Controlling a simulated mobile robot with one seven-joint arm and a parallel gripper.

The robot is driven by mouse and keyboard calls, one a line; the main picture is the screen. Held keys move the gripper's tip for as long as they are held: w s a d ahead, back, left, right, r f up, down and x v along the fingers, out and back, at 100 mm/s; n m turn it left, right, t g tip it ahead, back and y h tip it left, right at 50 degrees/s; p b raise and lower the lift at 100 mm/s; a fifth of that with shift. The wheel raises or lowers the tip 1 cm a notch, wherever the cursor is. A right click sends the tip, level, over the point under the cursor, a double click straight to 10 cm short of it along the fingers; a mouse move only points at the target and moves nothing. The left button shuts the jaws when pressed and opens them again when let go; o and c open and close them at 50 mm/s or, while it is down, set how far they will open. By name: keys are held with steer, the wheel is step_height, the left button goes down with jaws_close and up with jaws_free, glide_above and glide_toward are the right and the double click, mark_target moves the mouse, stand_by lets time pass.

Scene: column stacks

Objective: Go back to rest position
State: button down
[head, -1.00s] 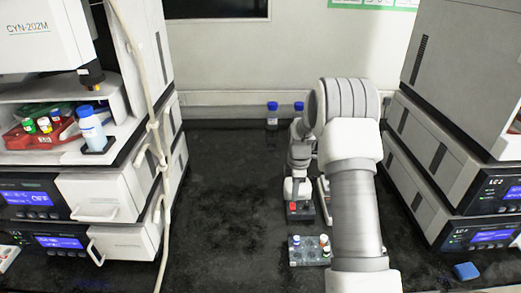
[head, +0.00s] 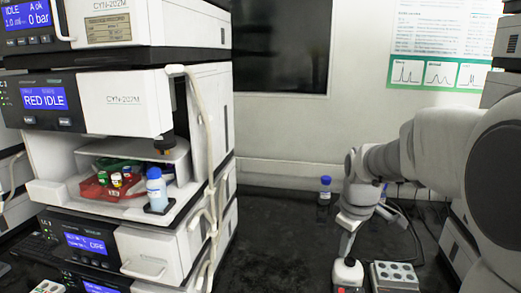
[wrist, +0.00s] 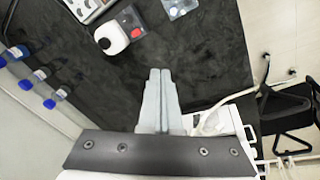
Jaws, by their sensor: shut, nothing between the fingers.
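My gripper (wrist: 160,72) shows in the wrist view with its two pale fingers pressed together and nothing between them. It is over the dark bench top (wrist: 205,62), apart from the small objects there. In the head view my arm comes in from the right and reaches down over the bench top (head: 285,225). The fingertips are hard to make out there.
A blue-capped bottle (head: 325,188) stands at the back. Stacked instruments (head: 105,105) fill the left. The bench middle is clear.

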steer(key=s+a+r+m+t, duration=0.1)
steer(key=s+r+m, duration=0.1)
steer(key=s, duration=0.5)
steer(key=s+a+r+m+t, duration=0.1)
steer(key=s+a+r+m, duration=0.1)
steer(key=s, duration=0.5)
steer(key=s+a+r+m+t, duration=0.1)
steer(key=s+a+r+m, duration=0.1)
steer(key=s+m, duration=0.2)
steer(key=shift+s+r+m, duration=0.15)
steer(key=shift+s+m, duration=0.15)
steer(key=shift+s, duration=1.3)
